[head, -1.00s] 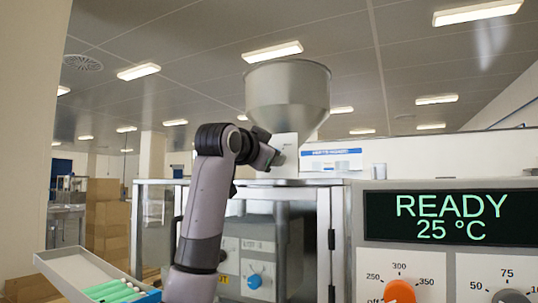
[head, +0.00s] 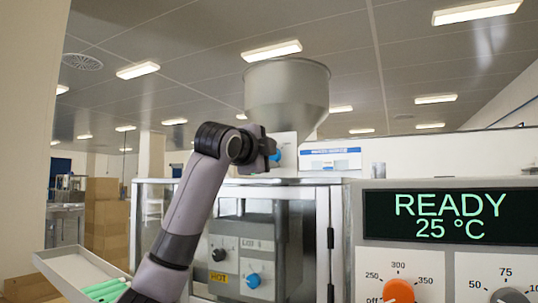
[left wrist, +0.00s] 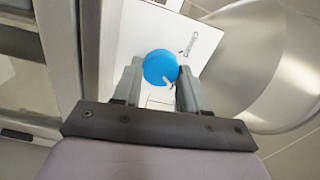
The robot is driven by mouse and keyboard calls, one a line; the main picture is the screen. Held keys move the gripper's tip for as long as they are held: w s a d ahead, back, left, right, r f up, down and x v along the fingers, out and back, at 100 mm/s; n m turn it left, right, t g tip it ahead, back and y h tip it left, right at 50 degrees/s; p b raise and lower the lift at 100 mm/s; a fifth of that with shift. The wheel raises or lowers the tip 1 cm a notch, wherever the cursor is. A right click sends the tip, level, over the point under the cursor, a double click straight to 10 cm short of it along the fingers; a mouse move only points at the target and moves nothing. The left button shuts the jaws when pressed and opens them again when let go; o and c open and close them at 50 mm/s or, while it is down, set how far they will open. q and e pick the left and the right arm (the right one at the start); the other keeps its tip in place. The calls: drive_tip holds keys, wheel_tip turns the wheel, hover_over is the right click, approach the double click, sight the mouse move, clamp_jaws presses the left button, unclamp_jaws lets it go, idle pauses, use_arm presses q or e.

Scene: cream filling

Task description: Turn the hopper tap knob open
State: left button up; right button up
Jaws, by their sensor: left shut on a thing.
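The steel hopper (head: 286,92) stands on top of the machine in the head view and fills the right of the left wrist view (left wrist: 262,65). Below its bowl is a pale tap block (left wrist: 203,45) with small lettering. The round blue tap knob (left wrist: 160,66) is on this block, with a white pointer mark towards its lower right. My left gripper (left wrist: 161,76) has one finger on each side of the knob and is shut on it. In the head view the knob (head: 277,155) is partly hidden by my gripper. My right gripper is not in view.
A grey panel with a lower blue knob (head: 253,281) is below the hopper. The READY display (head: 450,217) and an orange dial (head: 398,292) are at the right. A tray (head: 75,262) with green tubes is at the lower left.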

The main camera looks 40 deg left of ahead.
use_arm(q)
drive_tip(key=shift+m, duration=0.7)
drive_tip(key=o, duration=1)
drive_tip(key=shift+d, duration=0.1)
drive_tip(key=shift+s, duration=0.1)
drive_tip(key=b+v, duration=0.2)
drive_tip(key=v, duration=0.5)
